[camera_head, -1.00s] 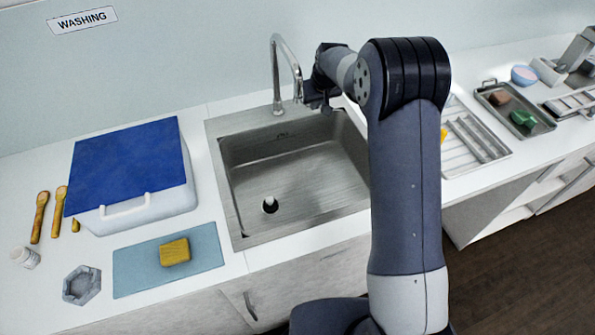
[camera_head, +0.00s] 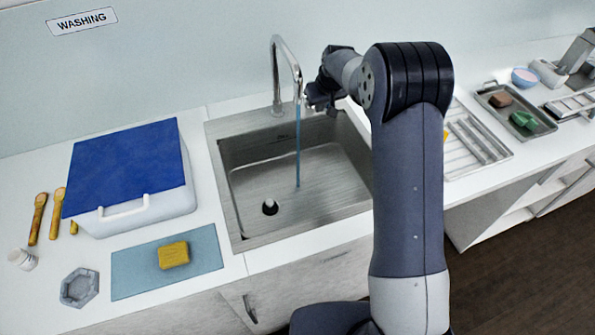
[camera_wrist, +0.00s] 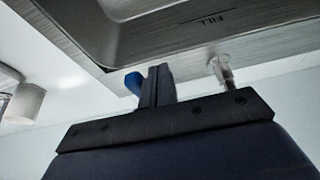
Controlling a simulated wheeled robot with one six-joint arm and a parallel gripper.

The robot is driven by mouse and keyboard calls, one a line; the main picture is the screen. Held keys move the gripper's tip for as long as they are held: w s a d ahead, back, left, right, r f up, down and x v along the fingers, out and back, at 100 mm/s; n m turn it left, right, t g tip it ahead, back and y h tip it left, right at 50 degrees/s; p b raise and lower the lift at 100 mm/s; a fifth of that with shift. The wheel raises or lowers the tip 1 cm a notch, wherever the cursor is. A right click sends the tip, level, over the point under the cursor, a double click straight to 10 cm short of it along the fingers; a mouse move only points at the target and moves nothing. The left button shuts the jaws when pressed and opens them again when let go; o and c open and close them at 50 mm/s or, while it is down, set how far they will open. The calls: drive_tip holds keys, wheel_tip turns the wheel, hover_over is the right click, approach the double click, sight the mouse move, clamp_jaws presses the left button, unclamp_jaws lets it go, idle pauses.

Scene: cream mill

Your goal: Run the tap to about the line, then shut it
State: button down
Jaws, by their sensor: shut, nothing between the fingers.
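The curved metal tap (camera_head: 277,75) stands at the back of the steel sink (camera_head: 233,215). A thin blue stream of water (camera_head: 298,150) falls from its spout into the basin, where the floor and the drain (camera_head: 270,206) still show. In the wrist view a FILL mark (camera_wrist: 208,20) with a line is on the sink wall. My gripper (camera_head: 312,103) is beside the tap, right of the spout. In the wrist view my gripper (camera_wrist: 158,72) is shut and empty, close beside a blue knob (camera_wrist: 134,82); I cannot tell if they touch. The tap's base (camera_wrist: 222,70) shows there too.
A blue-lidded cooler box (camera_head: 130,175) stands left of the sink. A yellow sponge (camera_head: 173,254) lies on a blue mat (camera_head: 130,272) in front. A drying rack (camera_head: 480,140) and a tray (camera_head: 540,128) are to the right. My arm crosses the sink's right side.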

drive_tip(key=shift+w+d, duration=0.25)
drive_tip(key=shift+d, duration=0.4)
drive_tip(key=shift+w+d, duration=0.1)
drive_tip(key=shift+d, duration=0.05)
drive_tip(key=shift+w+d, duration=0.15)
drive_tip(key=shift+d, duration=0.2)
idle(0.7)
drive_tip(key=shift+r, duration=0.1)
drive_tip(key=shift+r+p, duration=1.2)
drive_tip(key=shift+r, duration=1)
